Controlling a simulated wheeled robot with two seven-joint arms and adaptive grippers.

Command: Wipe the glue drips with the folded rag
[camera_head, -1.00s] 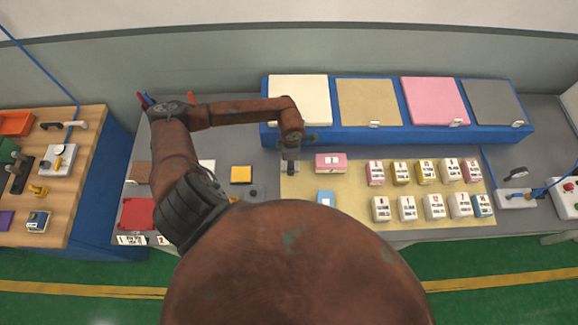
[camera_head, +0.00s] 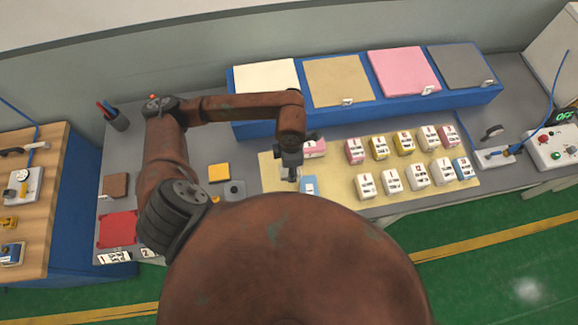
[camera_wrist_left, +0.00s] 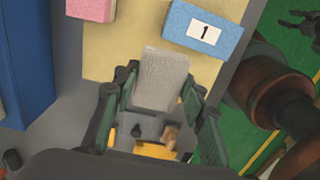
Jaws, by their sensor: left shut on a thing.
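My left gripper (camera_head: 288,176) hangs over the left part of the tan mat (camera_head: 337,187) in the head view. In the left wrist view its fingers (camera_wrist_left: 160,88) are shut on a pale grey textured piece, which looks like the folded rag (camera_wrist_left: 165,75). The rag lies over the tan mat there; I cannot tell if it touches. A blue block labelled 1 (camera_wrist_left: 203,30) is just beyond it. I cannot make out any glue drips. A dark shape at the wrist view's upper right looks like my right gripper (camera_wrist_left: 300,24); its jaws are unclear.
A pink block (camera_head: 315,149) is close to the gripper. Several labelled blocks (camera_head: 419,176) stand in two rows on the mat's right. A blue rack (camera_head: 365,110) with colored slabs runs behind. A yellow block (camera_head: 219,172) and red square (camera_head: 118,229) lie left. A control box (camera_head: 553,146) is at right.

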